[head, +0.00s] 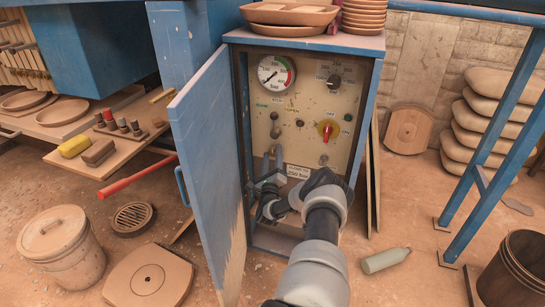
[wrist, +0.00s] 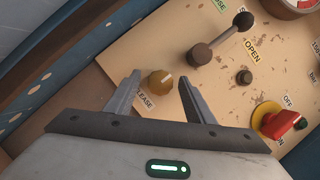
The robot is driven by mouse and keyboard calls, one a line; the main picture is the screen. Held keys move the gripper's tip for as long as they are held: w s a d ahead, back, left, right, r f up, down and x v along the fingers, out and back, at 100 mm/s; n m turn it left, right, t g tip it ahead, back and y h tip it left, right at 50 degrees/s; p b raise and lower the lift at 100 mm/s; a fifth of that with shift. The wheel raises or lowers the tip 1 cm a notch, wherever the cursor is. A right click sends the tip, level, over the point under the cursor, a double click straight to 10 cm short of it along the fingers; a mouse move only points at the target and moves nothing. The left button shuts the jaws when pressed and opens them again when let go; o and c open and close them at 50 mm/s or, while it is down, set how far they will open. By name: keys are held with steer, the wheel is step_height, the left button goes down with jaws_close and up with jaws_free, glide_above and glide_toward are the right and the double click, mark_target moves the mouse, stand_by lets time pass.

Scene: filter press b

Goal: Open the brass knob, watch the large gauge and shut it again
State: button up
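In the wrist view the brass knob (wrist: 160,83) sticks out of the cream panel beside a label reading "RELEASE". My gripper (wrist: 159,79) is open, with one finger on each side of the knob and visible gaps to both. In the head view my gripper (head: 272,160) is at the lower left of the panel and the knob is hidden there. The large gauge (head: 276,76) is at the panel's upper left. Its needle points to the lower left, near the low end of the scale. Only its edge shows in the wrist view (wrist: 297,4).
A dark lever (wrist: 222,40), a dark button (wrist: 244,77) and a red-yellow switch (wrist: 278,121) are close to my gripper. The blue cabinet door (head: 210,150) stands open on the left. A bottle (head: 386,260) lies on the floor at right.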

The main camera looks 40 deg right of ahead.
steer(key=p+v, duration=0.3)
steer(key=v, duration=1.4)
steer(key=shift+a+p, duration=0.25)
steer(key=shift+p, duration=0.05)
